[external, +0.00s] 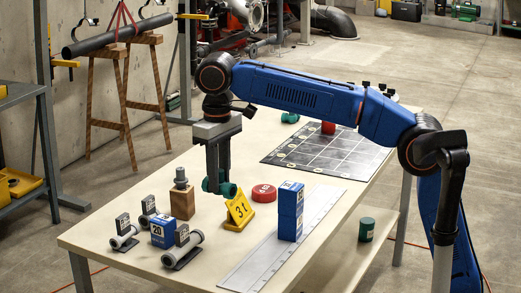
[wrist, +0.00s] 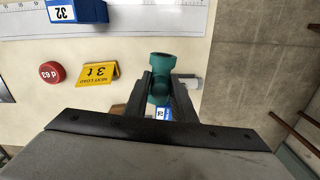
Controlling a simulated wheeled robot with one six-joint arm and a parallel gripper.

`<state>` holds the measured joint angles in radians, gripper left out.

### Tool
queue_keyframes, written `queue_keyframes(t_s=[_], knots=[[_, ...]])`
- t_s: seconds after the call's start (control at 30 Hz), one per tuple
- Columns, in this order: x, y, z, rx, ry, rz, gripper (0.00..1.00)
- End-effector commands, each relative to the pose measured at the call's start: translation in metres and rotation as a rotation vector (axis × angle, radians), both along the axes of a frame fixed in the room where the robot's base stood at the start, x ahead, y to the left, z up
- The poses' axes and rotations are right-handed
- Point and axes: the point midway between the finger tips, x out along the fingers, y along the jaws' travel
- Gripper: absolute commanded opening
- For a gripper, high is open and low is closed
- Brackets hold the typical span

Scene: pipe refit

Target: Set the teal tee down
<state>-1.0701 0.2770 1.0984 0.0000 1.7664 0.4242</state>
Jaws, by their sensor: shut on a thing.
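The teal tee (external: 229,189) is between the fingers of my gripper (external: 215,183), low over the left part of the workbench (external: 110,225). In the wrist view the tee (wrist: 160,61) sits between the two dark fingers (wrist: 159,92), with one round end sticking out past them. My gripper is shut on it and points down. The fingers hide part of the tee in the external view. I cannot tell whether the tee touches the bench top.
A wooden block with a grey fitting (external: 182,200) stands close left of my gripper. A yellow "3 t" sign (external: 239,209), a red disc (external: 263,193) and a blue block stack (external: 290,211) stand to its right. Grey pipe pieces (external: 183,250) lie in front. A dark grid mat (external: 325,150) lies behind.

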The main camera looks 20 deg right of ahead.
Motion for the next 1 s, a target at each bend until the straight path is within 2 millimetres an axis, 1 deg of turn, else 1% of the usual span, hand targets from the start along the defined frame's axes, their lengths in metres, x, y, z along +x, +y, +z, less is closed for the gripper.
queue_keyframes(t_s=[0.03, 0.2, 0.27, 0.4, 0.47, 0.6, 0.77, 0.8, 0.87, 1.0], knots=[[0.016, -0.008, -0.002, 0.0, 0.0, -0.034, 0.01], [0.07, -0.037, -0.008, 0.0, 0.0, -0.161, 0.01], [0.088, -0.049, -0.01, 0.0, 0.0, -0.207, 0.01], [0.129, -0.078, -0.015, -0.001, 0.001, -0.311, 0.01], [0.146, -0.092, -0.017, -0.001, 0.001, -0.355, 0.01], [0.184, -0.126, -0.022, 0.0, 0.0, -0.46, 0.01], [0.224, -0.168, -0.028, 0.0, 0.0, -0.578, 0.01], [0.234, -0.179, -0.029, 0.0, 0.0, -0.609, 0.01], [0.248, -0.196, -0.032, 0.0, 0.0, -0.654, 0.01], [0.278, -0.238, -0.037, 0.0, 0.0, -0.758, 0.01]])
